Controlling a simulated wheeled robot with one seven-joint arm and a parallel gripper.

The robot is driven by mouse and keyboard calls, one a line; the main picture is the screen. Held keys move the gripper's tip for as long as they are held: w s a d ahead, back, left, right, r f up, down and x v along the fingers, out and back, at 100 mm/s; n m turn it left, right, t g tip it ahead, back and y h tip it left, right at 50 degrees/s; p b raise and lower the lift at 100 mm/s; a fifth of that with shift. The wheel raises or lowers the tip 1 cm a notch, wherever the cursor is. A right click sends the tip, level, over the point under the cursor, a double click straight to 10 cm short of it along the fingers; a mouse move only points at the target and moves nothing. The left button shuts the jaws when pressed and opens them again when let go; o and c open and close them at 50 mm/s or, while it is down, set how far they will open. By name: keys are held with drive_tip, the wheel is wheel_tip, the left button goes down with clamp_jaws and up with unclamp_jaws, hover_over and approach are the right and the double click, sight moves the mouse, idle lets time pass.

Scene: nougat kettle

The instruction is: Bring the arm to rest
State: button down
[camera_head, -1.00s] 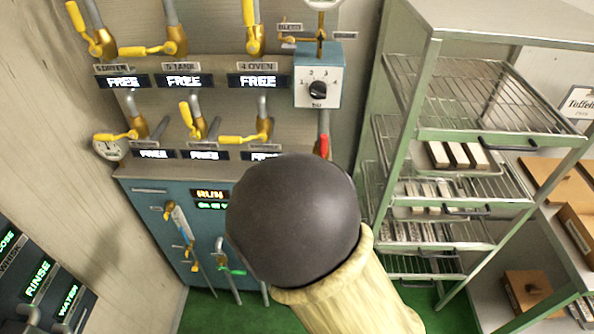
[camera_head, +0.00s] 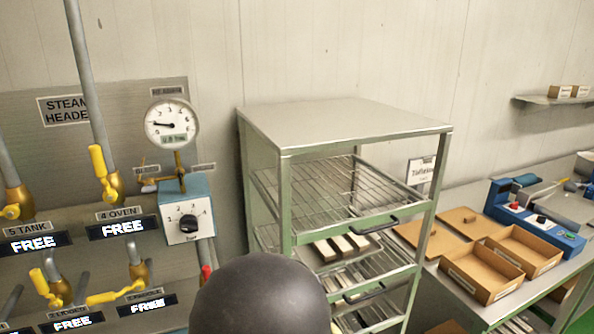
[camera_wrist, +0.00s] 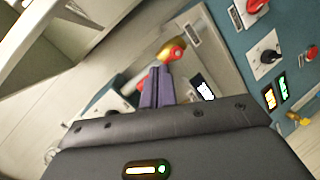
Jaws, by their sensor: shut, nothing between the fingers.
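My gripper (camera_wrist: 156,86) shows in the wrist view, its two dark fingers together with nothing between them. In the head view a dark rounded part of my arm (camera_head: 262,295) fills the bottom middle, and my gripper is hidden there.
The steam header panel (camera_head: 30,150) with yellow valve handles, a gauge (camera_head: 171,124) and a dial box (camera_head: 187,215) stands at left. A green rack (camera_head: 345,122) with wire shelves stands in the middle. A counter (camera_head: 480,200) with open boxes (camera_head: 522,250) is at right.

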drive_tip(key=w+d+f+m+g+h, duration=0.1)
drive_tip(key=w+d+f+m+g, duration=0.15)
drive_tip(key=d+m, duration=0.4)
drive_tip(key=s+d+m+g+h, duration=0.1)
drive_tip(key=s+d+m+g, duration=0.3)
drive_tip(key=s+d, duration=0.3)
drive_tip(key=s+d+m+g+h, duration=0.2)
drive_tip(key=s+d+m+g, duration=0.2)
drive_tip(key=d, duration=1.3)
drive_tip(key=s+m, duration=0.2)
drive_tip(key=shift+s+d, duration=0.25)
drive_tip(key=shift+s, duration=0.15)
